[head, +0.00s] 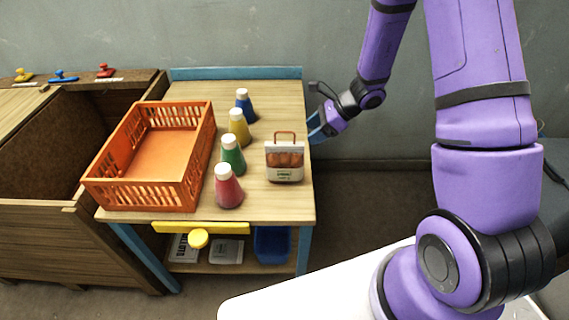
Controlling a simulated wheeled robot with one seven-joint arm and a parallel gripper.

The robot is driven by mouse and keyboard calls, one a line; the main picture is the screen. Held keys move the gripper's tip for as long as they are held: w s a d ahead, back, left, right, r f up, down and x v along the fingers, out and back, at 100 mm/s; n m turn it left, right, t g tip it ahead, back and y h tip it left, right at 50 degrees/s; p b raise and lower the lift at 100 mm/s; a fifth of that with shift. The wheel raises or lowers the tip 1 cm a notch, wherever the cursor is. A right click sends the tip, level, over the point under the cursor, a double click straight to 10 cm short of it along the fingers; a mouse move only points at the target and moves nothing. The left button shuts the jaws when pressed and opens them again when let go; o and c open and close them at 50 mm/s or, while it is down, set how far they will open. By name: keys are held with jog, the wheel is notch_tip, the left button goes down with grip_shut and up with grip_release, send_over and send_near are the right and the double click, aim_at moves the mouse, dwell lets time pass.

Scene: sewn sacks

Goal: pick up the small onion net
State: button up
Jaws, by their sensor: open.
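The small onion net (284,164) stands upright on the wooden table, near its right edge, in the head view. It has a brown handle on top, reddish-brown contents and a pale label on its lower front. My gripper (316,128) is at the table's right edge, behind and to the right of the net. It is apart from the net, and its blue fingers are open and partly seen. Nothing shows held between them.
An orange crate (192,190) stands empty on the left of the table (262,206). Between it and the net is a row of bottles, blue (243,106), yellow (239,127), green (232,155) and red (228,186). A wooden cabinet (60,235) stands left.

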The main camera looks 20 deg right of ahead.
aim_at(296, 144)
jog(key=shift+x, duration=3.9)
jog(key=shift+s, duration=0.1)
jog(key=shift+c, duration=0.2)
grip_shut()
jog(key=shift+s, duration=0.1)
